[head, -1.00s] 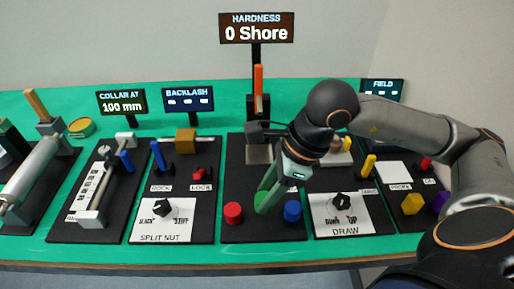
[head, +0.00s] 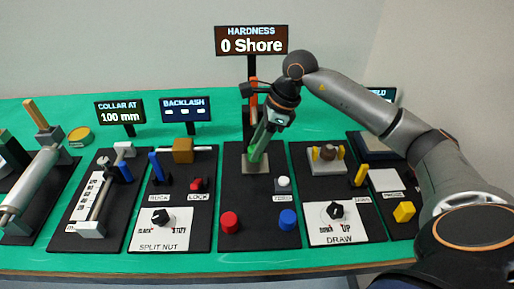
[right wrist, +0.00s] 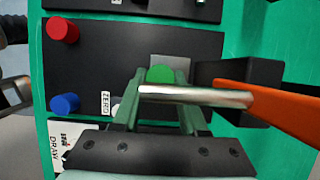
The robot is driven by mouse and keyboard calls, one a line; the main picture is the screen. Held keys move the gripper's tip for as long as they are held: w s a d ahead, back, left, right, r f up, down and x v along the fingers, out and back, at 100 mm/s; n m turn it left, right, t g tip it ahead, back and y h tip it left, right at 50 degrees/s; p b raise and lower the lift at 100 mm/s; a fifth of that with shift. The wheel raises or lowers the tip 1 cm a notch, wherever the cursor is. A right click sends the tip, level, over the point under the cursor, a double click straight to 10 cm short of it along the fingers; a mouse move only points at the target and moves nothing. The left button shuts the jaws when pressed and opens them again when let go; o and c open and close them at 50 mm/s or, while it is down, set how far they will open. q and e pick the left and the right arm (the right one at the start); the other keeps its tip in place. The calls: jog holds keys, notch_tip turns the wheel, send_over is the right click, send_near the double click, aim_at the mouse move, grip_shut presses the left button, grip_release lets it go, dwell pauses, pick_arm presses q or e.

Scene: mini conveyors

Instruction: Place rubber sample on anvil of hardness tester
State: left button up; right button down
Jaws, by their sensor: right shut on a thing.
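The hardness tester has an upright black post, an orange lever (head: 253,92) and a black base panel. Its grey square anvil plate (head: 247,167) lies on the panel at the foot of the post. My right gripper (head: 257,152) points down over this plate. In the right wrist view its two fingers (right wrist: 158,90) are shut on the green rubber sample (right wrist: 160,74), a round piece with the grey plate (right wrist: 180,62) beyond it. The orange lever (right wrist: 285,108) with a silver rod (right wrist: 195,95) passes across the near side of the fingers. Whether the sample touches the plate cannot be told.
A red cylinder (head: 229,222), a blue cylinder (head: 287,219) and a white knob (head: 283,184) stand on the tester panel. The display (head: 251,40) reads 0 Shore. Panels to the left and right carry knobs and levers, including a split nut panel and a draw panel.

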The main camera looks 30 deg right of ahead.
jog(key=shift+w+d, duration=0.35)
jog(key=shift+w, duration=0.25)
jog(key=shift+f, duration=1.75)
jog(key=shift+f, duration=0.15)
jog(key=shift+c, duration=2.2)
grip_release()
jog(key=shift+d+r, duration=0.1)
jog(key=shift+r, duration=0.25)
jog(key=v, duration=1.1)
jog(key=shift+r+p, duration=0.3)
jog(key=shift+s+d, duration=0.1)
